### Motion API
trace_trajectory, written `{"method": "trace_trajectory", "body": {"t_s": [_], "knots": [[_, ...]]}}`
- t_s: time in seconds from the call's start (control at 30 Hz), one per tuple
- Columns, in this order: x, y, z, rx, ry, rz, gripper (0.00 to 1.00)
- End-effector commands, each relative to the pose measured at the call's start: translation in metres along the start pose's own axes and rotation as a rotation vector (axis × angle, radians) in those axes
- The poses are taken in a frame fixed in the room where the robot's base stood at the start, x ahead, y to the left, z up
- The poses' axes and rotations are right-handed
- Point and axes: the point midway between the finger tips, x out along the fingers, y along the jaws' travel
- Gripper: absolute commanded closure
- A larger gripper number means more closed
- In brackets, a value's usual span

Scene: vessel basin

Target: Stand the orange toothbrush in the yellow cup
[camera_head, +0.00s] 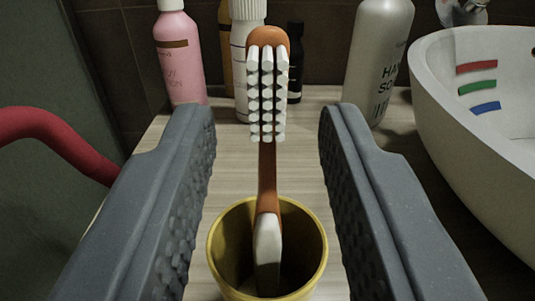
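The orange toothbrush (267,185) stands nearly upright in the yellow cup (221,249), with its white-bristled head at the top and its white lower handle inside the cup. The cup stands on the wooden counter. My gripper (267,135) is open, with one grey padded finger on the left and one on the right of the toothbrush. There is a clear gap between each finger and the toothbrush. The bottom end of the handle is deep in the cup and hard to make out.
A pink bottle (181,55), a white bottle (241,65), a dark bottle (296,62) and a grey soap bottle (379,60) stand along the back. A white basin (440,110) with red, green and blue strips is at right. A red curved tube (60,135) is at left.

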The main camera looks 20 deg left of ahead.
Motion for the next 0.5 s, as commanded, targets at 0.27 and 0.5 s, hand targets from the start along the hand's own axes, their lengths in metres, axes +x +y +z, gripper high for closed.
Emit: {"method": "trace_trajectory", "body": {"t_s": [0.27,0.5], "knots": [[-0.011,0.001,-0.003,0.001,0.003,0.001,0.69],[-0.039,0.001,0.000,0.001,-0.002,0.000,0.69]]}}
